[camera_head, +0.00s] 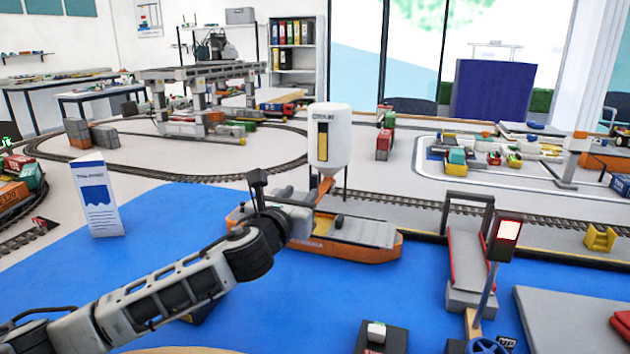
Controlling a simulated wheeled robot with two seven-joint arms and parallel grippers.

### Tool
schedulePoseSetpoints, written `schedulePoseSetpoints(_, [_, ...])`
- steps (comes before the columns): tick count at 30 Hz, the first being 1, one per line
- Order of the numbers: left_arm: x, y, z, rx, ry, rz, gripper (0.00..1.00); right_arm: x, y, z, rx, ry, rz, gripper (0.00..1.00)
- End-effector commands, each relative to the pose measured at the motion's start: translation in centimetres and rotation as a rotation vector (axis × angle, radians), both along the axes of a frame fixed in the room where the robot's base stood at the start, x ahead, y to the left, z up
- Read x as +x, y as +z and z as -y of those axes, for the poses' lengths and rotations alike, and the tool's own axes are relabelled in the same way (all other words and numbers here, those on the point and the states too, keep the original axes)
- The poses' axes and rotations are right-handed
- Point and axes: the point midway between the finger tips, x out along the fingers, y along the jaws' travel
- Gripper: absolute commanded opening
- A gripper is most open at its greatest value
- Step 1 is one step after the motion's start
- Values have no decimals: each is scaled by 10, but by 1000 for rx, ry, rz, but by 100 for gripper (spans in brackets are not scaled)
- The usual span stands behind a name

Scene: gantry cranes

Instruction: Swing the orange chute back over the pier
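The orange chute (324,189) hangs below a white silo (331,140) with a yellow strip on its front. It slants down to the left, toward the orange boat (360,247) with a grey deck. My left arm reaches in from the lower left, and my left gripper (311,210) is close to the chute's lower end. The gripper covers that end, so I cannot tell whether it touches the chute or whether its fingers are open. The pier (420,216) with its railway track runs behind the boat. My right gripper is not in view.
Blue water surface (190,215) surrounds the boat. A signal post with a red light (508,230) and a ramp (466,255) stand at right. A white sign (98,200) stands at left. A black box with a white button (377,333) is at the front edge.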

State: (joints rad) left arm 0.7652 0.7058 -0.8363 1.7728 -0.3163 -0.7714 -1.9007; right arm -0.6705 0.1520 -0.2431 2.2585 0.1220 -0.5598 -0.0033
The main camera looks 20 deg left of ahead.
Motion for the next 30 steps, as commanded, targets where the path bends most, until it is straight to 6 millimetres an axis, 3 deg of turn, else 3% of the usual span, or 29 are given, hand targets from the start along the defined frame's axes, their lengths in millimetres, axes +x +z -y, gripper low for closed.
schedulePoseSetpoints(6, [48, -1, 2, -4, 1, 1, 36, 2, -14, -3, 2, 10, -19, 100])
schedulePoseSetpoints(13, [81, -1, 3, -3, 1, 0, 36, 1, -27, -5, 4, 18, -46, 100])
schedulePoseSetpoints(19, [94, 0, 4, -2, -1, 0, 36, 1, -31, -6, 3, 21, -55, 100])
schedulePoseSetpoints(28, [96, 0, 3, -1, -1, 0, 36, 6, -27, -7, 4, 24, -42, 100])
schedulePoseSetpoints(29, [96, 0, 3, -1, -1, 0, 34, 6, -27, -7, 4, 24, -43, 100])
schedulePoseSetpoints(30, [96, 0, 3, -1, -1, 0, 22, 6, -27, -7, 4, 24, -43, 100])
